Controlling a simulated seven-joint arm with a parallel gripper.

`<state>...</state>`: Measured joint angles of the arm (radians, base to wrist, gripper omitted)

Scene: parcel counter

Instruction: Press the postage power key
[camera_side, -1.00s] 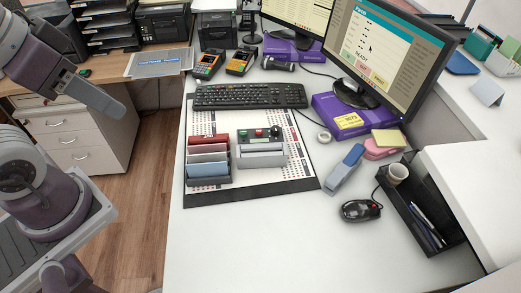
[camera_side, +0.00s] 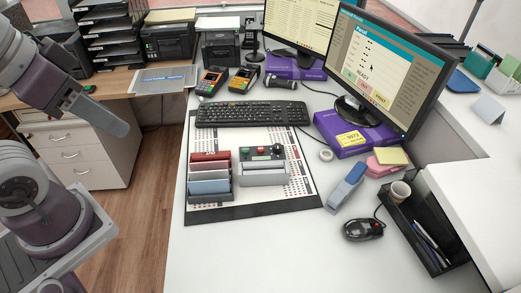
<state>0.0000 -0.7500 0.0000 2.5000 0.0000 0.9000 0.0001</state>
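A small grey machine (camera_side: 263,174) stands on the desk mat. The key labels are too small to read, so I cannot tell which is the power key. My gripper (camera_side: 113,124) appears at the upper left, at the end of a purple-grey arm part, high over the side desk and well away from the machine. Its fingers cannot be made out as apart or together. Nothing shows in it.
A file rack (camera_side: 209,178) with red and grey folders stands left of the machine, close beside it. A black keyboard (camera_side: 252,114) lies behind. A blue stapler (camera_side: 345,187), mouse (camera_side: 363,229) and black tray (camera_side: 424,243) lie to the right. The front counter is clear.

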